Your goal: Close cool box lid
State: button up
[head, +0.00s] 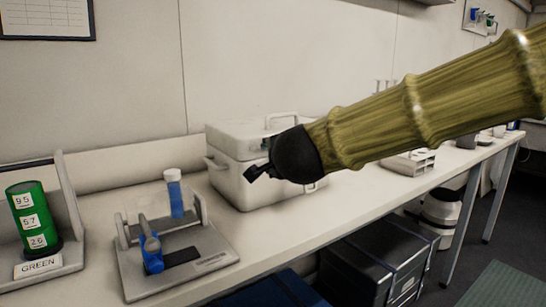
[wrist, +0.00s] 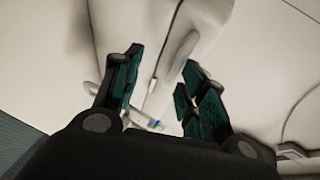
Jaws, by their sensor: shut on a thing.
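The white cool box (head: 232,185) stands on the bench against the wall in the head view. Its lid (head: 245,131) lies level over the body, with a handle (head: 282,118) on top. Whether it is fully seated is unclear, as my arm covers the right front. My gripper (head: 256,172) is at the front of the box, just below the lid edge. In the wrist view my gripper's dark green-padded fingers (wrist: 160,88) stand either side of a pale bar-like part (wrist: 178,62) and are shut on it. Which part of the box it is cannot be told.
A green cylinder (head: 35,220) stands far left. A dark crate (head: 375,265) sits below the bench. The bench front is clear.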

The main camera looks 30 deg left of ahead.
jog(key=v, duration=1)
jog(key=shift+a, duration=0.1)
